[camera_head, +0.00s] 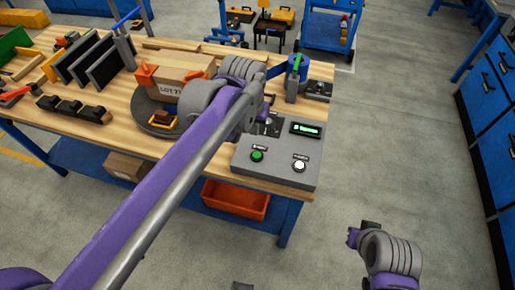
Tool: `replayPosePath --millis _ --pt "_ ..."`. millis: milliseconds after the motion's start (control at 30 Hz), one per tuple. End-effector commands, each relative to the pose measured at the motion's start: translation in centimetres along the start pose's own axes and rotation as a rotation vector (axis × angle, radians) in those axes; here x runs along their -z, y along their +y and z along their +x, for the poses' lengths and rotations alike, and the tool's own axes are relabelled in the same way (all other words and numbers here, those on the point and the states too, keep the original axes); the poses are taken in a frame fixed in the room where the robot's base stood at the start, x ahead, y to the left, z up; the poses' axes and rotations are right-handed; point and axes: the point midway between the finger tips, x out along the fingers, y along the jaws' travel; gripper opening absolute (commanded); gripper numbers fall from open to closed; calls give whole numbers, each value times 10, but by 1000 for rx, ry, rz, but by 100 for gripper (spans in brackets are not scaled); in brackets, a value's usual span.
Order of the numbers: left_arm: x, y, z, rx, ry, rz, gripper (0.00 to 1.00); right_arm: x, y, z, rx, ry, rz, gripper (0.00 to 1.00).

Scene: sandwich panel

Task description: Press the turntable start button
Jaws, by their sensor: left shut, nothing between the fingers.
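The grey control panel (275,176) sits on the near right corner of the wooden table. The button labels are too small to read. My left gripper (268,118) is shut and empty, over the panel's far left part, apart from both buttons.
Dark upright panels (98,60) stand in a rack at the left. A blue-green cylinder on a stand (297,66) is behind the control panel. An orange bin (236,200) sits below the table. Blue drawer cabinets (490,110) line the right; the floor between is clear.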

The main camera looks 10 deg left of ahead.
Motion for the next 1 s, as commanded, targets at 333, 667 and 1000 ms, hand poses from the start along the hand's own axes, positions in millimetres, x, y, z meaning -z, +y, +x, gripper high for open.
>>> replayPosePath --millis 333,667,1000 --pt "0 0 31 0 0 -1 0 -2 0 2 0 -2 0 0" --pt "0 0 101 0 0 -1 0 -7 0 6 0 -6 0 0" --pt "-11 -1 136 0 0 0 0 -8 0 7 0 -7 0 0"
